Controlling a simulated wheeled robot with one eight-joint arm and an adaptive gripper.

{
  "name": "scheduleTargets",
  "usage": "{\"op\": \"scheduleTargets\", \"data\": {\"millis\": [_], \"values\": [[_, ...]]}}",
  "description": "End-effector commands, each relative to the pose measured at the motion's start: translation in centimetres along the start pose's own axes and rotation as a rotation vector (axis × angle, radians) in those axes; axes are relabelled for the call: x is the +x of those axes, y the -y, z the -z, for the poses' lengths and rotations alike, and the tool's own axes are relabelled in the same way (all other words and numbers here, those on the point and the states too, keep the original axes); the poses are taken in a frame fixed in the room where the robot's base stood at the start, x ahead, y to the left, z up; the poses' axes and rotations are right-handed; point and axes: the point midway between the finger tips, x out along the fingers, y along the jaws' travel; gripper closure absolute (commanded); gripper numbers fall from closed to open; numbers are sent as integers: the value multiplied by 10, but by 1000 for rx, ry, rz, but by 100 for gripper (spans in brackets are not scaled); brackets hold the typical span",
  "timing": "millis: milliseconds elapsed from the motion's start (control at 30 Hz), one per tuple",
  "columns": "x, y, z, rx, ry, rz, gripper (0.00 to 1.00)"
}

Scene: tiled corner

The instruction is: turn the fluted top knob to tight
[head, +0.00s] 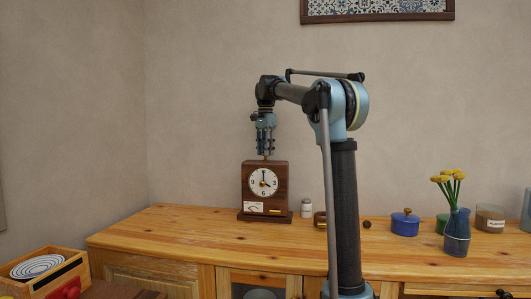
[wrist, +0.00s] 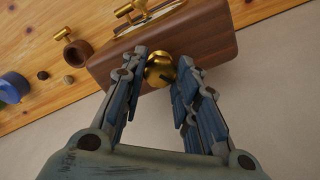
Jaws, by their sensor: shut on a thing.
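A wooden clock (head: 265,187) with a white dial stands upright on the wooden cabinet. A brass top knob (wrist: 160,70) sits on the clock's top face, seen from above in the wrist view; its fluting is too small to make out. My gripper (head: 265,153) points straight down over the clock in the head view. In the wrist view its two fingers (wrist: 157,77) are shut on the brass knob, one on each side. The clock body (wrist: 170,42) also shows in the wrist view, with a brass piece standing out from its front. The fingers partly hide the knob.
On the cabinet top (head: 160,227), a small white-lidded jar (head: 306,208) stands right of the clock. Farther right are a blue lidded pot (head: 405,224), a vase of yellow flowers (head: 457,232) and a candle jar (head: 490,218). The cabinet top left of the clock is clear.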

Motion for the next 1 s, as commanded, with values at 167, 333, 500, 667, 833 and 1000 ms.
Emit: {"op": "scheduleTargets", "data": {"millis": [167, 333, 500, 667, 833, 1000], "values": [[0, 1, 1, 127, -2, 3, 96], [0, 1, 1, 217, -2, 3, 96], [0, 1, 1, 272, -1, 3, 95], [0, 1, 1, 297, -1, 3, 95], [0, 2, 1, 302, -1, 3, 95], [0, 2, 0, 301, -1, 4, 95]]}}
